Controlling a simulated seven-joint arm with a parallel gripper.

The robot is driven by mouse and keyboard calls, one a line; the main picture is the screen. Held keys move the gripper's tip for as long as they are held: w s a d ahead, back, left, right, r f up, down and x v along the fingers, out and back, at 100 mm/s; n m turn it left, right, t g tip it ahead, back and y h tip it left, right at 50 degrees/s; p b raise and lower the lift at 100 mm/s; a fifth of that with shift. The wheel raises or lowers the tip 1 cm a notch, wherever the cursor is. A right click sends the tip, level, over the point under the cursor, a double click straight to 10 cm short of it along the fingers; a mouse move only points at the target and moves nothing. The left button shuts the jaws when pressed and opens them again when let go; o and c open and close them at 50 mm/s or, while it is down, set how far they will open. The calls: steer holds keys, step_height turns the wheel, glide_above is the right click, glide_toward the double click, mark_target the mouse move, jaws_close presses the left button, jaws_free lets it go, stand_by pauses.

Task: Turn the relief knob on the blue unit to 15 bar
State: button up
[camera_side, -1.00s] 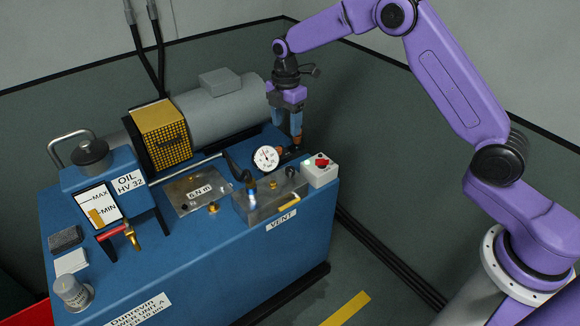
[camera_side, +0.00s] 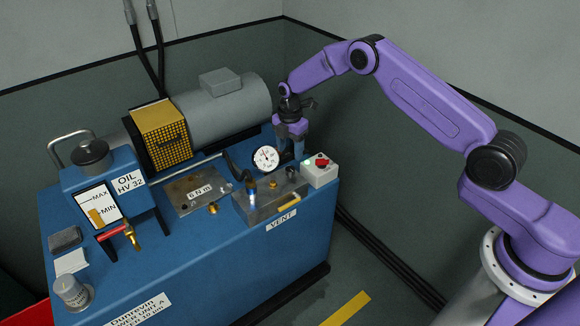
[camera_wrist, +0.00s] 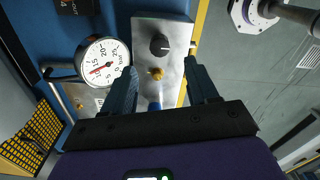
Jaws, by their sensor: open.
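The blue unit (camera_side: 200,255) fills the left and middle of the side view. Its metal valve block (camera_side: 265,207) also shows in the wrist view (camera_wrist: 172,28). A black knob (camera_wrist: 160,44) with a pale pointer line sits on the block. A round bar gauge (camera_side: 265,159) stands beside the block; it is larger in the wrist view (camera_wrist: 103,63), with a red needle whose exact reading I cannot tell. My gripper (camera_side: 291,155) is open and empty above the gauge end of the unit. In the wrist view, its fingers (camera_wrist: 162,78) stand apart, with the knob beyond them, not touched.
A brass fitting (camera_wrist: 156,74) sits on the block close to the knob. A white box with a red switch (camera_side: 320,170) stands right of the block. A black lever (camera_side: 238,166) rises to its left. The grey motor (camera_side: 225,110) lies behind.

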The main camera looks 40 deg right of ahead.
mark_target(290, 169)
step_height(290, 169, down, 8)
steer(key=shift+r, duration=0.1)
steer(key=shift+c, duration=0.3)
steer(key=c, duration=1)
